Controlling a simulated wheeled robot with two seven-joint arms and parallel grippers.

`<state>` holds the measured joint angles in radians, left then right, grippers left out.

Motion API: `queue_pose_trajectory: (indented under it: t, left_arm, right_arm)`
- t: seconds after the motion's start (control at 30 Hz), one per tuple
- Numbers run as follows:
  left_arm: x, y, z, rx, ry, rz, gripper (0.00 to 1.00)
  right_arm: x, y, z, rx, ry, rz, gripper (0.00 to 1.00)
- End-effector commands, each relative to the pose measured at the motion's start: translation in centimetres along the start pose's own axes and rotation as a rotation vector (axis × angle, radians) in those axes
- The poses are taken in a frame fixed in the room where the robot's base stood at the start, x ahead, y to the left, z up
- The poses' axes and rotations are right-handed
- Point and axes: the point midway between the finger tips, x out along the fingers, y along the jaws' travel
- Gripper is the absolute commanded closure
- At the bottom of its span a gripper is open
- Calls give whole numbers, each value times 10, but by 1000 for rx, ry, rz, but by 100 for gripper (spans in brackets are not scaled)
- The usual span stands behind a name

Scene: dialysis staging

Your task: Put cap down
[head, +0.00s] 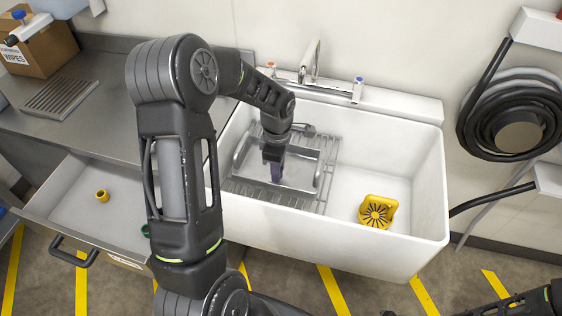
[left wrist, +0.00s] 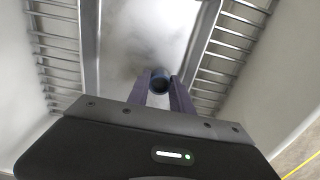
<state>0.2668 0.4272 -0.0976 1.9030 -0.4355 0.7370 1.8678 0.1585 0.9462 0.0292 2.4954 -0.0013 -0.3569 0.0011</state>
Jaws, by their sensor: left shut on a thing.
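My left gripper (head: 276,172) hangs over the steel tray (head: 299,170) on the wire rack in the left part of the sink. In the left wrist view its two purple fingers (left wrist: 160,88) are shut on a small dark blue round cap (left wrist: 160,78), held at the tips. The tray's bare metal floor shows behind the cap; I cannot tell whether the cap touches it. In the head view the cap is not clear. Part of my right arm shows at the bottom right corner, with its gripper out of view.
The white sink (head: 431,170) has a yellow slotted piece (head: 378,212) at right. A faucet (head: 310,62) stands behind. An open drawer (head: 68,208) at left holds a yellow ring (head: 102,196). A coiled hose (head: 515,115) hangs at right. The counter has free room.

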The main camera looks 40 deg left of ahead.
Motion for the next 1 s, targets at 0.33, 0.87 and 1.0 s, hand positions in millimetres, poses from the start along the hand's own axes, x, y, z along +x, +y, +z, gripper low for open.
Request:
queue_pose_trajectory:
  t: [0.33, 0.87, 1.0]
  left_arm:
    - [6, 32, 0, -1, -1, -6, 100]
    - [15, 33, 0, 0, -1, 0, 68]
    - [15, 33, 0, 0, -1, 0, 56]
  right_arm:
    - [-13, -5, 0, 0, -1, 0, 64]
    - [-10, -4, 0, 0, -1, 0, 64]
    - [-10, -4, 0, 0, -1, 0, 64]
